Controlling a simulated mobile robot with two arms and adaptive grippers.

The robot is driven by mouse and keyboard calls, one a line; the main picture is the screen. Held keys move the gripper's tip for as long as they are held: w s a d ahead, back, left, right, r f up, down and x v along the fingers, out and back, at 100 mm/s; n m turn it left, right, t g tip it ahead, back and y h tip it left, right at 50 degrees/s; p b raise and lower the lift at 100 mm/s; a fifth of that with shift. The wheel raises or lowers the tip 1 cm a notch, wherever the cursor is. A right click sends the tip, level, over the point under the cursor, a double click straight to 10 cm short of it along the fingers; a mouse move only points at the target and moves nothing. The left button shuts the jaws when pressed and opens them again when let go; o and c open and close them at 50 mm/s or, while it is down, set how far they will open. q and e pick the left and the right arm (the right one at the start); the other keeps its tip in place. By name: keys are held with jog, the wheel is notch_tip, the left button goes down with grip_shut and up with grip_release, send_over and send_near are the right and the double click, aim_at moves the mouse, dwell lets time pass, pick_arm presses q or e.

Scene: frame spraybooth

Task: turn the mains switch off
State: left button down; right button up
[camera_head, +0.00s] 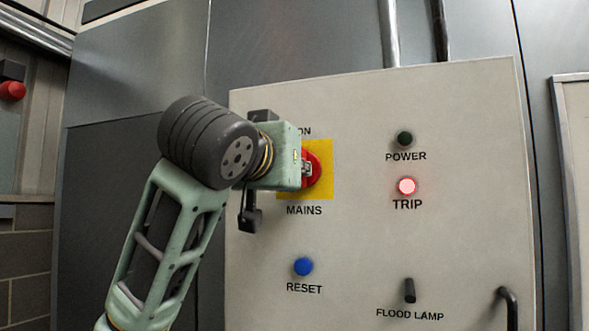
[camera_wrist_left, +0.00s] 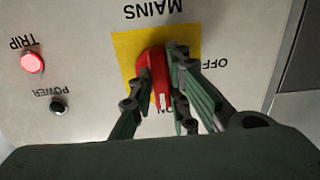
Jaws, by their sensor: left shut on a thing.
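The mains switch is a red rotary handle on a yellow plate (camera_head: 321,190), on the grey panel; in the head view its red part (camera_head: 315,168) is mostly hidden behind my left wrist. In the left wrist view, which is upside down, the red handle (camera_wrist_left: 158,66) stands nearly upright, with its white mark toward the partly hidden ON label. The OFF label (camera_wrist_left: 215,64) lies to the right there. My left gripper (camera_wrist_left: 157,78) is shut on the handle, a finger on each side. My right gripper is not in view.
The trip lamp (camera_head: 407,186) glows red and the power lamp (camera_head: 405,139) is dark. Below are the blue reset button (camera_head: 303,266), the flood lamp toggle (camera_head: 409,290) and a black door handle (camera_head: 509,308). A red button (camera_head: 12,90) sits at far left.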

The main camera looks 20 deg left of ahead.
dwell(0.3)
pick_arm(q)
jog(key=shift+d+r+n+b, duration=0.15)
jog(key=shift+n+b, duration=2.1)
jog(key=shift+n, duration=2.25)
jog(key=shift+d+n+b, duration=0.1)
jog(key=shift+n+b, duration=2.1)
jog(key=shift+n, duration=2.3)
jog(key=c, duration=1.7)
grip_release()
jog(key=shift+a, duration=0.1)
